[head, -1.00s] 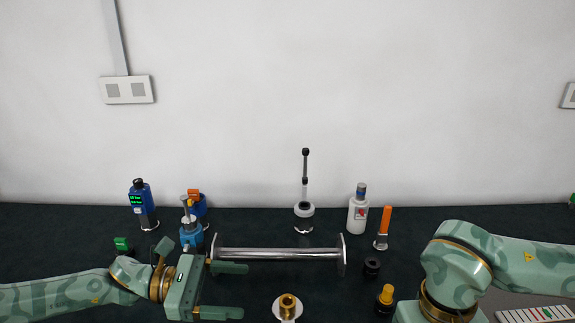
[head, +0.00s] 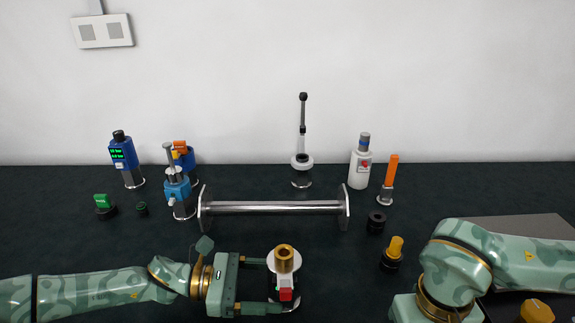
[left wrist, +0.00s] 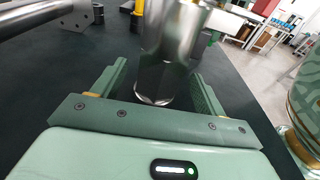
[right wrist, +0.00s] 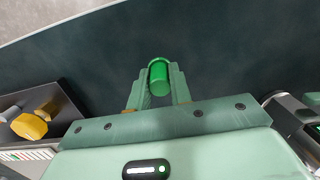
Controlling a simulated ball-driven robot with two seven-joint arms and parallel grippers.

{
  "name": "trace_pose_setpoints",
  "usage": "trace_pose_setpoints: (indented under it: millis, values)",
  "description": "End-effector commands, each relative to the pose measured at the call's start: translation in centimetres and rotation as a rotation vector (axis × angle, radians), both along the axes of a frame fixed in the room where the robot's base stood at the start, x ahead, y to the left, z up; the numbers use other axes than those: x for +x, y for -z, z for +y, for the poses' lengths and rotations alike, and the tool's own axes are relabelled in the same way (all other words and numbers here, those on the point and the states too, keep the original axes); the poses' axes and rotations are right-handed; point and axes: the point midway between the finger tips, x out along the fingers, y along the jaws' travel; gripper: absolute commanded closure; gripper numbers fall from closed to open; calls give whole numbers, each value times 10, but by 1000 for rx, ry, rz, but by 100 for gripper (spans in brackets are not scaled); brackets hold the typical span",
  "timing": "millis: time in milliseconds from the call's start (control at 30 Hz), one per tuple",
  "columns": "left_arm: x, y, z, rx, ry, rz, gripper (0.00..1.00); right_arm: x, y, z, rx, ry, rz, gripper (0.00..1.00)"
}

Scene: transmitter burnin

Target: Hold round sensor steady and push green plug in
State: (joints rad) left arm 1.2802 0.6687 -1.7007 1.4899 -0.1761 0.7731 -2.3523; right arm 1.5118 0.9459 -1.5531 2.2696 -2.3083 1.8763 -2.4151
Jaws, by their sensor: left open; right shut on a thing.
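The round sensor (head: 285,258) stands upright at the front centre of the table, with a brass top, a silver body and a red and white patch on its front. My left gripper (head: 281,284) is open, with its fingers on either side of the sensor. In the left wrist view the silver body (left wrist: 168,65) stands between the open fingers; I cannot tell whether they touch it. My right gripper (right wrist: 159,80) is shut on the green plug (right wrist: 159,76), a bright green cylinder between its fingertips. The right fingers and plug are not in the head view.
A silver bar (head: 275,207) with end plates lies behind the sensor. A black ring (head: 376,222) and yellow-topped knob (head: 394,250) stand to its right. Blue devices (head: 124,158) and a green-topped block (head: 103,205) stand at left. A grey box (head: 510,240) is at right.

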Motion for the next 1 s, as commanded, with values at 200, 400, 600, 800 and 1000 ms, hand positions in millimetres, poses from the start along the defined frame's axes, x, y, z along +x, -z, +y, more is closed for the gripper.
trace_pose_setpoints:
  millis: [200,400,600,800,1000]
  values:
    - [0,5,-23,0,1,2,27,0,5,0,0,0,4,100]
    - [1,5,-29,-1,0,1,27,0,5,0,0,0,5,100]
    - [1,5,-29,0,0,1,27,0,5,0,0,0,5,100]
    - [1,5,-29,0,0,1,75,0,5,0,0,0,5,100]
    - [1,5,-29,0,0,1,75,0,5,0,0,0,5,100]
